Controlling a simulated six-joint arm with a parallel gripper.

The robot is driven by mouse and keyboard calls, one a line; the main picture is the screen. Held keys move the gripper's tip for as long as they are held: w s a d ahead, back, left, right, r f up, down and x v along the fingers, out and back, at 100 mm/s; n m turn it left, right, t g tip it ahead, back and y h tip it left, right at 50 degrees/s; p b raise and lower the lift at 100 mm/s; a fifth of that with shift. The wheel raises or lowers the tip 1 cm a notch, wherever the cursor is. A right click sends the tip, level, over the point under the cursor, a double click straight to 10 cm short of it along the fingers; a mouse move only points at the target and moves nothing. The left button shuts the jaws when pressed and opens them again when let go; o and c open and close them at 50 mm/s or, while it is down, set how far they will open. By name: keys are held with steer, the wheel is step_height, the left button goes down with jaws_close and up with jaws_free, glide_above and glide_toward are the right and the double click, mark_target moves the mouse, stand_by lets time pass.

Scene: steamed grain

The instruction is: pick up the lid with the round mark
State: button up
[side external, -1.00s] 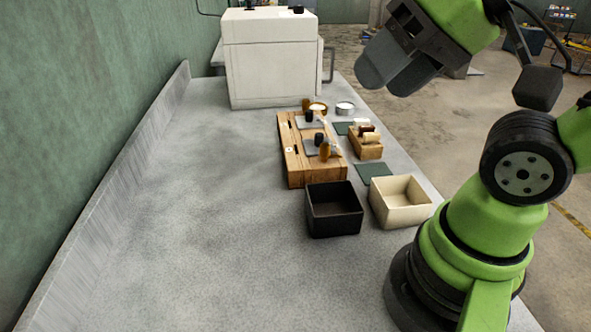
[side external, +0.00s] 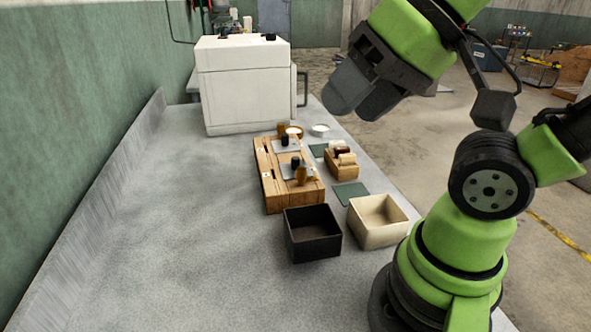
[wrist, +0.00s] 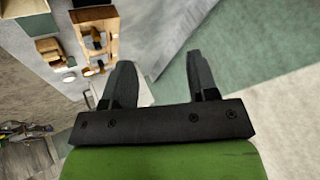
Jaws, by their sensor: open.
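A wooden stand (side external: 272,196) on the table carries two grey flat plates, a far one (side external: 280,148) and a near one (side external: 288,174), with small dark and brown upright pieces at them. These plates may be lids, but I cannot make out a round mark on either. Small pale marks show on the stand's wood, too small to read. The stand also shows in the wrist view (wrist: 110,18), at the upper left. My gripper (side external: 352,110) is open and empty, high above and to the right of the stand. In the wrist view its two fingers (wrist: 163,80) are apart with nothing between them.
A black open box (side external: 312,252) and a cream open box (side external: 380,236) stand nearer. A small wooden holder (side external: 342,171), green mats (side external: 350,195) and a white round dish (side external: 320,130) lie right of the stand. A white machine (side external: 250,90) stands behind. The table's left side is clear.

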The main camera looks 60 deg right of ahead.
steer(key=n+g+h, duration=0.2)
steer(key=n+g, duration=0.2)
steer(key=g, duration=0.2)
glide_above(296, 158)
steer(key=f, duration=1.9)
steer(key=shift+s+a, duration=0.2)
steer(key=shift+s, duration=0.15)
steer(key=shift+t, duration=0.3)
steer(key=shift+w+d+f, duration=0.1)
steer(key=shift+w+f, duration=0.1)
steer(key=shift+f, duration=1.3)
steer(key=shift+w+d+f, duration=0.1)
steer(key=shift+w+f, duration=0.1)
steer(key=shift+f, duration=1.3)
jaws_close()
